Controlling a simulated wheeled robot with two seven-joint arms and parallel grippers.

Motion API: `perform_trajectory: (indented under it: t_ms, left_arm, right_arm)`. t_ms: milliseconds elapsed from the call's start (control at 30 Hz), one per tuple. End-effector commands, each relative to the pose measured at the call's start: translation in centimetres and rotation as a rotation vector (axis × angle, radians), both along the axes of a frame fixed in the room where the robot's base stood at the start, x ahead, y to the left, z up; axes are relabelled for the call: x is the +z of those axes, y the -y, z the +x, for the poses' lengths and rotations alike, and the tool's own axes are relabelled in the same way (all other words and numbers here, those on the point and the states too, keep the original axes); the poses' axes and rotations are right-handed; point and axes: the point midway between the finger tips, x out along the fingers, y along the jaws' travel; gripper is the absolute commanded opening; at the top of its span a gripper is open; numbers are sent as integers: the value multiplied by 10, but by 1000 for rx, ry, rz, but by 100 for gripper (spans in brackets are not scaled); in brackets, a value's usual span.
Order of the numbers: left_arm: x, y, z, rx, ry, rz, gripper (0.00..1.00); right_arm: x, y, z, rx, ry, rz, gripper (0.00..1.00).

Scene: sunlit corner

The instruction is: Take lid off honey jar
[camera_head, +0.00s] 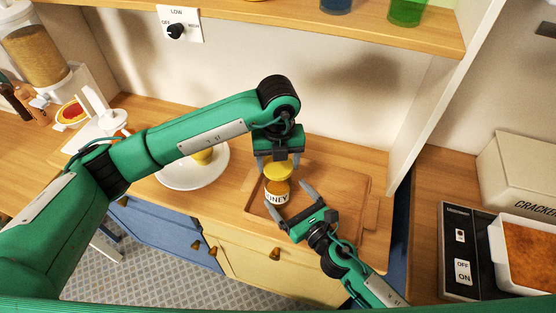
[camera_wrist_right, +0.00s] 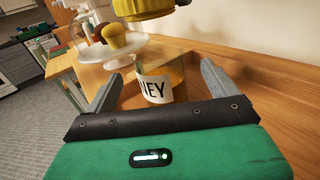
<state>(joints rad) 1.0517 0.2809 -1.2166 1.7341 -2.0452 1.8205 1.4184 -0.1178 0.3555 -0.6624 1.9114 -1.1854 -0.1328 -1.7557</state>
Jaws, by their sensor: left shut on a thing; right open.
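The honey jar (camera_head: 277,192) is amber with a white label and stands upright on a wooden tray (camera_head: 343,186). It also shows in the right wrist view (camera_wrist_right: 155,86). The yellow lid (camera_head: 278,169) is held above the jar, and the right wrist view shows a gap between the lid (camera_wrist_right: 148,8) and the jar. My left gripper (camera_head: 277,159) is shut on the lid from above.
A white plate (camera_head: 180,178) with a yellow thing on it lies left of the tray. A shelf (camera_head: 330,29) runs overhead at the back. The tray's right part is clear.

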Motion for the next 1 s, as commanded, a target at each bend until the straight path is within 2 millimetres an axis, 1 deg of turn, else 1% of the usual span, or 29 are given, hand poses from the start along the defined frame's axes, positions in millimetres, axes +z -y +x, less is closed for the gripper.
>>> perform_trajectory:
  t_ms: [33, 200, 400, 567, 867, 1000]
  left_arm:
    - [-7, 0, 0, 0, 0, 0, 38]
    - [-17, 0, 0, 0, 0, 0, 38]
    - [-23, 0, 0, 0, 0, 0, 38]
    - [-24, 0, 0, 0, 0, 0, 38]
    - [-24, 0, 0, 0, 0, 0, 38]
    - [-16, 0, 0, -3, 0, 0, 38]
  right_arm:
    - [-4, 7, -11, 2, -2, -1, 90]
    - [-4, 24, -37, 2, -2, -1, 90]
    - [-2, 35, -54, 1, -1, 0, 90]
    - [0, 38, -58, 1, 1, 1, 90]
    - [1, 38, -58, 0, 0, 2, 90]
    - [9, 42, -55, -22, -22, 33, 90]
